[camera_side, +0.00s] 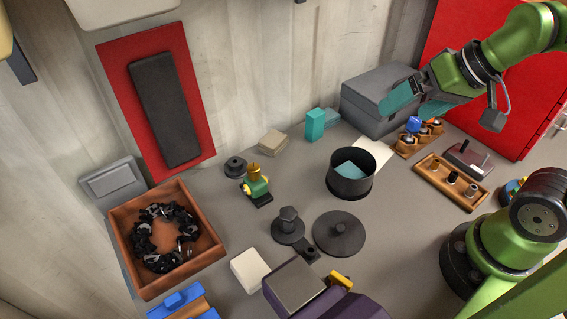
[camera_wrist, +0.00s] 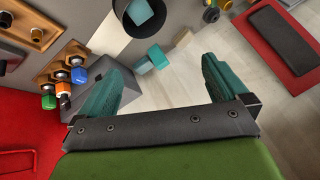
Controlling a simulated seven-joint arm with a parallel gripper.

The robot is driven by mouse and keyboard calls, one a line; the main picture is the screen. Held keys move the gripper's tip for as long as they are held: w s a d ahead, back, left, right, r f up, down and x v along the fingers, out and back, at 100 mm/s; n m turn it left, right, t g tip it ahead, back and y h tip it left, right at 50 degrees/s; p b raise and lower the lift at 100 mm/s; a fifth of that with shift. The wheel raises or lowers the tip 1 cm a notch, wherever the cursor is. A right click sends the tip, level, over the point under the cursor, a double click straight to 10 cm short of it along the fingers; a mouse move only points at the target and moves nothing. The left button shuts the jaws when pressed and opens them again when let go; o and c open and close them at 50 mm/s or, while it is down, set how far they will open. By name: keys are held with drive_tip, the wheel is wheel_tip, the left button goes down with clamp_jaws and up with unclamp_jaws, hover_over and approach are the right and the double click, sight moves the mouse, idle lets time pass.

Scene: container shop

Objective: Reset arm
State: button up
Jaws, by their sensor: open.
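My gripper (camera_side: 414,94) is at the upper right in the side view, beside and in front of the large grey box (camera_side: 362,111). The picture does not settle whether it touches the box. In the wrist view my gripper (camera_wrist: 165,90) shows two teal fingers spread wide apart with nothing between them. The grey box (camera_wrist: 118,79) is partly hidden behind the left finger there.
A black pot (camera_side: 351,187) holding a teal block stands mid-table. A wooden tray (camera_side: 212,249) with a dark chain is at the left. A wooden rack (camera_side: 433,180) and coloured knobs (camera_side: 414,124) stand at the right. A teal block (camera_side: 315,125) stands near the wall.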

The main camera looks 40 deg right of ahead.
drive_tip(key=shift+s+d+r+t, duration=0.1)
drive_tip(key=shift+s+r+t, duration=0.3)
drive_tip(key=shift+r, duration=0.3)
